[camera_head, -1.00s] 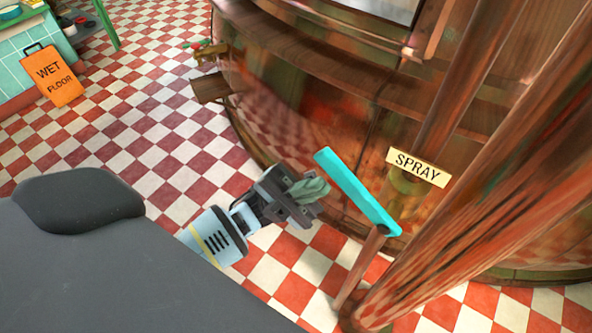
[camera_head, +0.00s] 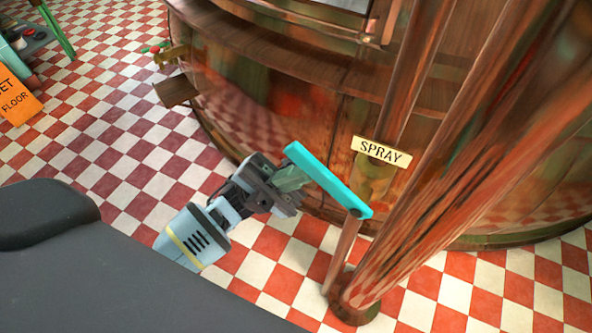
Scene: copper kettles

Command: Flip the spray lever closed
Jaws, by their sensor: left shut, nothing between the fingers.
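The spray lever (camera_head: 328,181) is a flat turquoise bar on a copper pipe (camera_head: 342,250). It slants from upper left down to its pivot at lower right. A cream sign reading SPRAY (camera_head: 381,151) is fixed just above and right of it. My left gripper (camera_head: 296,178) is shut and empty. Its fingertips are at the left side of the lever's upper half, close against it; I cannot tell whether they touch. My right gripper is out of view.
A large copper kettle (camera_head: 250,100) fills the back, with thick copper pipes (camera_head: 455,165) at right. An orange wet-floor sign (camera_head: 17,98) stands at far left. The red and white checkered floor (camera_head: 100,140) is clear between them. My dark base covers the lower left.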

